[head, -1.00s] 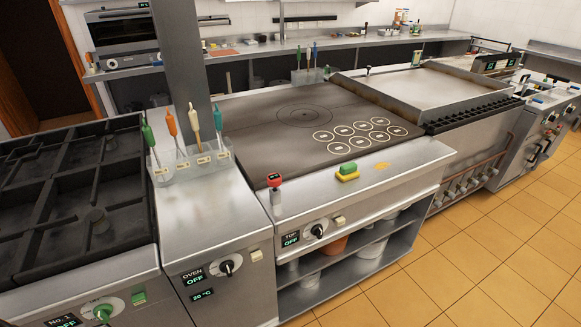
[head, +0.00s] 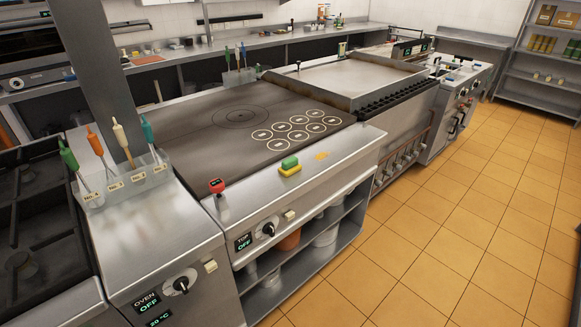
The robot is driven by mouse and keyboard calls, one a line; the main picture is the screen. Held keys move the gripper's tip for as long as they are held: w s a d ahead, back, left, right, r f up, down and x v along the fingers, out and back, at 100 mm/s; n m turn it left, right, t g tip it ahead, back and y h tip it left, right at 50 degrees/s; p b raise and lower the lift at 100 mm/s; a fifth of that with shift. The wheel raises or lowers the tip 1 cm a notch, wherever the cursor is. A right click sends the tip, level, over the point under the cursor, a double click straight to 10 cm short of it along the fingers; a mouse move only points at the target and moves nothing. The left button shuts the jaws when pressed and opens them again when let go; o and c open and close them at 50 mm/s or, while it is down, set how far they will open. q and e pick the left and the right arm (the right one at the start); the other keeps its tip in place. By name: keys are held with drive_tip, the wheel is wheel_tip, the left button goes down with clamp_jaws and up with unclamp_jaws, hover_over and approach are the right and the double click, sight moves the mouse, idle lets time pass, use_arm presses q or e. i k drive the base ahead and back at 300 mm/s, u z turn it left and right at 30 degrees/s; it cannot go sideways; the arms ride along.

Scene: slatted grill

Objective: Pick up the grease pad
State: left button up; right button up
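A small pad with a green top and a yellow base (head: 289,166) lies on the steel front ledge of the flat cooktop (head: 300,178), in the middle of the head view. A thin flat orange-yellow patch (head: 322,155) lies on the same ledge to its right. I cannot tell for certain which of the two is the grease pad. Neither of my grippers is in view, and nothing touches the pad.
A red-topped device (head: 217,187) stands on the ledge left of the pad. A clear holder with several coloured-handled probes (head: 125,180) stands further left, beside a dark burner grate (head: 40,220). A griddle (head: 345,76) lies beyond the cooktop. Tiled floor (head: 450,220) is open at right.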

sight(289, 166)
drive_tip(key=z, duration=1.65)
drive_tip(key=i, duration=1.3)
drive_tip(key=u, duration=3.7)
